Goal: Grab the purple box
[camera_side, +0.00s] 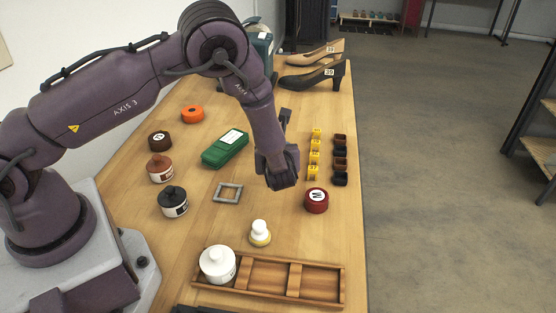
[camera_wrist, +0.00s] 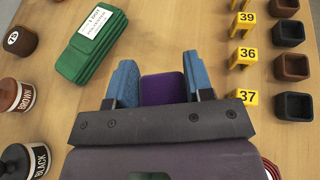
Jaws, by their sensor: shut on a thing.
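The purple box (camera_wrist: 162,90) shows in the wrist view between the two blue finger pads of my gripper (camera_wrist: 159,76). My gripper is shut on it, with one pad at its left side and one at its right. The lower part of the box in that view is hidden by the gripper body. In the side view, my gripper (camera_side: 283,178) is over the middle of the table, and I cannot make out the box there. Whether the box touches the table is not clear.
A green case (camera_side: 225,149) lies left of my gripper. Yellow number tags (camera_side: 314,156) and small dark cups (camera_side: 340,160) stand to the right. A red tin (camera_side: 316,201), a grey frame (camera_side: 228,192) and a wooden tray (camera_side: 322,284) are nearer the front.

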